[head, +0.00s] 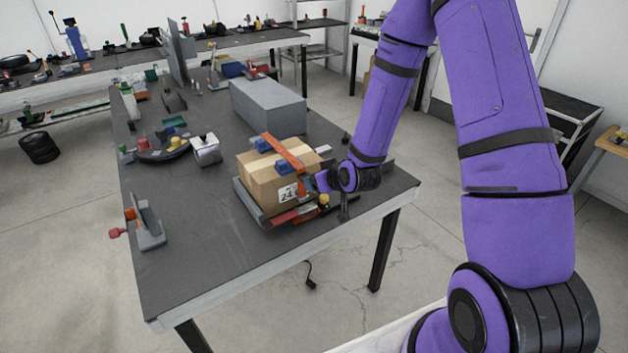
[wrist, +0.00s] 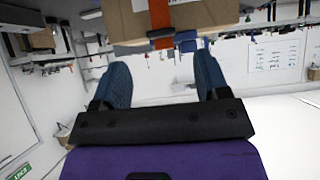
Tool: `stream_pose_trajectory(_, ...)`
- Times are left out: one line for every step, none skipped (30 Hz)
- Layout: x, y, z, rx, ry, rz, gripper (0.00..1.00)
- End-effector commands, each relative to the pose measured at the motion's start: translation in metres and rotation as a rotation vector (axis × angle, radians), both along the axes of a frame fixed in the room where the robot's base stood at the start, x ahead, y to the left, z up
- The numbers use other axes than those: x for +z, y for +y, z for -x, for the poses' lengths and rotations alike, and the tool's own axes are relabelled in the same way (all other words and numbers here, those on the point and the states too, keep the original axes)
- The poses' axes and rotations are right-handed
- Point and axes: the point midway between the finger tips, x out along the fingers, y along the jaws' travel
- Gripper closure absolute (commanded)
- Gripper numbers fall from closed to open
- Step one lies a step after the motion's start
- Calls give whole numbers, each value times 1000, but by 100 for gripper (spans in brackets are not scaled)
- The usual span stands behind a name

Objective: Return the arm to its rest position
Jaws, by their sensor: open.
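My purple arm reaches over the table's right side in the head view. My gripper (wrist: 163,85) shows in the wrist view with its two blue fingers spread wide apart and nothing between them. In the head view my gripper (head: 322,182) is small and partly hidden, close to the right side of a cardboard box (head: 258,183). The box also shows in the wrist view (wrist: 205,20), just beyond the fingertips, with an orange strap (wrist: 160,18) on it. I cannot tell whether the fingers touch the box.
The box sits on a grey tray on the dark table (head: 215,250). A grey block (head: 268,107) stands behind it. A red tool (head: 292,215) lies at the tray's front edge. A clamp-like item (head: 148,225) stands on the left.

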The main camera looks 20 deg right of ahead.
Motion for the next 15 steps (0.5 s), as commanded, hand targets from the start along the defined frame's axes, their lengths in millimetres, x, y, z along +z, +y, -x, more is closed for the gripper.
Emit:
stream_pose_trajectory(3, -1, 4, -1, 1, 1, 32)
stream_pose_trajectory(4, -1, 6, -1, 1, 0, 32)
stream_pose_trajectory(6, -2, 8, -1, 0, 0, 32)
stream_pose_trajectory(7, -2, 9, -1, 0, 0, 32)
stream_pose_trajectory(7, -2, 10, -1, 1, 0, 32)
stream_pose_trajectory(8, -2, 11, -1, 1, -1, 32)
stream_pose_trajectory(8, -2, 11, -1, 1, -1, 32)
stream_pose_trajectory(8, -2, 12, -1, 1, -1, 32)
stream_pose_trajectory(8, -2, 12, -1, 1, -1, 32)
stream_pose_trajectory(8, -2, 12, -1, 1, -1, 32)
stream_pose_trajectory(8, -2, 12, -1, 1, -1, 32)
stream_pose_trajectory(8, -2, 11, -1, 1, -1, 32)
stream_pose_trajectory(8, -2, 11, -1, 1, -1, 32)
stream_pose_trajectory(8, -2, 11, -1, 1, -1, 32)
stream_pose_trajectory(8, -2, 11, -1, 1, -1, 32)
